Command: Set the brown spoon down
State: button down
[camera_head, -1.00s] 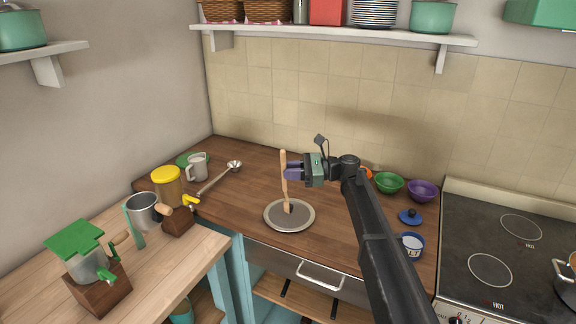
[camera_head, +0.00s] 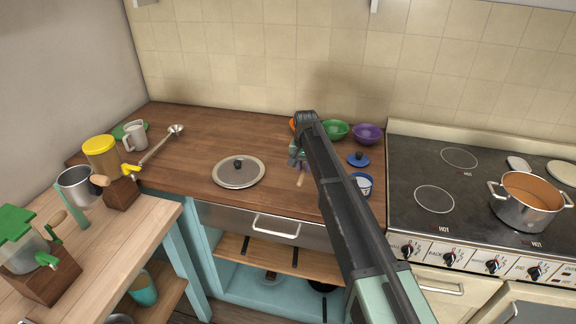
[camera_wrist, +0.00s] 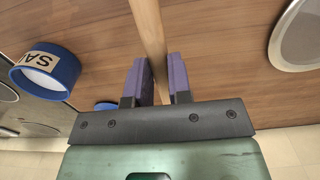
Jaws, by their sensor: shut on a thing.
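The brown spoon (camera_wrist: 148,30) is a wooden stick-like handle that passes between the two purple fingers of my gripper (camera_wrist: 159,82) in the wrist view. My gripper is shut on it. In the head view only a short piece of the spoon (camera_head: 301,179) shows below my gripper (camera_head: 297,158), which my arm partly covers. They are over the dark wooden counter (camera_head: 215,135), right of the metal lid (camera_head: 238,173). I cannot tell whether the spoon touches the counter.
A blue labelled cup (camera_wrist: 48,70) is left of my gripper in the wrist view. Green (camera_head: 335,130) and purple (camera_head: 367,134) bowls stand behind my arm, with a blue lid (camera_head: 358,159) nearby. The stove (camera_head: 430,160) holds a pot (camera_head: 525,205).

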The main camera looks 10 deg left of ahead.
aim_at(303, 188)
jog(key=shift+s, duration=0.1)
notch_tip(303, 188, down, 7)
jog(key=b, duration=0.6)
jog(key=shift+r+b, duration=0.2)
jog(key=shift+b, duration=0.1)
jog(key=shift+r, duration=0.1)
jog(key=c, duration=1.4)
grip_release()
jog(key=o, duration=0.6)
jog(key=shift+r, duration=0.1)
